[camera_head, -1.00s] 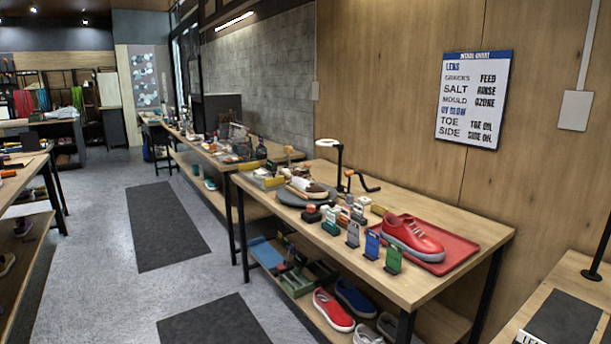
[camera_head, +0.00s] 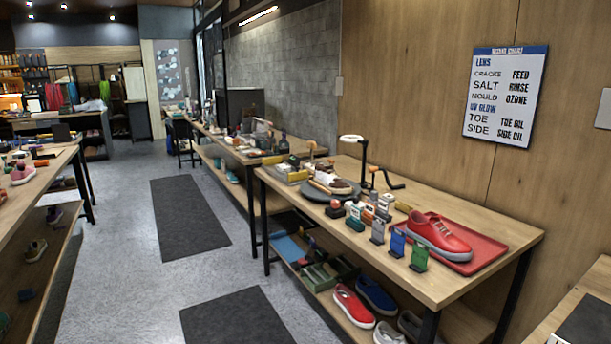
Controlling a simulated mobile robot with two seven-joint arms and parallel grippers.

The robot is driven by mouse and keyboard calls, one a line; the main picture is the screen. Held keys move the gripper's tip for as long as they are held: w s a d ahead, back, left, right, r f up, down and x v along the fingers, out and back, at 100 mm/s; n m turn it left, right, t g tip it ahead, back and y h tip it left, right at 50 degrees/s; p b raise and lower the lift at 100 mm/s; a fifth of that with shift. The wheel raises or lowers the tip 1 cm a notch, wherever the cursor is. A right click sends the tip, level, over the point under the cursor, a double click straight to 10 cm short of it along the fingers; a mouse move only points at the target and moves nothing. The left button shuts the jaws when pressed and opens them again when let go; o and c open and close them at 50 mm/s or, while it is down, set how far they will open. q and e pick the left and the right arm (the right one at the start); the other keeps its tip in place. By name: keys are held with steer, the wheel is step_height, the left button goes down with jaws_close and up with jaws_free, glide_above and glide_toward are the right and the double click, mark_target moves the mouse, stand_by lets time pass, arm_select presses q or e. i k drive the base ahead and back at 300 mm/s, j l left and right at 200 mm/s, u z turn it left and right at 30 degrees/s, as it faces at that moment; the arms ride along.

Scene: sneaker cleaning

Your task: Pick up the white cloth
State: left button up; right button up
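I cannot make out a white cloth for certain in the head view. The nearest workbench (camera_head: 452,290) stands at the right, with small items grouped on its top. A brown and white sneaker (camera_head: 331,182) sits on a dark round turntable (camera_head: 318,194) at the bench's far part. A red sneaker (camera_head: 436,236) lies on a red tray (camera_head: 487,251) at its near end. Neither of my grippers is in view.
A lower shelf holds a red shoe (camera_head: 353,306), a blue shoe (camera_head: 376,295) and a green bin (camera_head: 331,274). Dark mats (camera_head: 189,217) lie on the open grey floor. Another table (camera_head: 38,182) stands at the left, and a chart (camera_head: 505,97) hangs on the wall.

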mark_target(284, 168)
steer(key=i+j+u, duration=0.15)
steer(key=i, duration=0.2)
steer(key=i+u, duration=0.2)
steer(key=i, duration=0.15)
steer(key=i+u, duration=0.2)
steer(key=i, duration=1.1)
steer(key=i+z, duration=0.15)
steer(key=i, duration=0.25)
steer(key=i+j+z, duration=0.15)
steer(key=i, duration=0.2)
steer(key=i+j+z, duration=0.15)
steer(key=i, duration=0.25)
steer(key=i+j+z, duration=0.15)
steer(key=i+z, duration=0.25)
steer(key=i+j+z, duration=0.2)
steer(key=z, duration=0.2)
steer(key=i+j+z, duration=0.2)
steer(key=j+z, duration=0.25)
steer(key=i+j+z, duration=0.2)
steer(key=j+z, duration=0.2)
steer(key=l, duration=0.1)
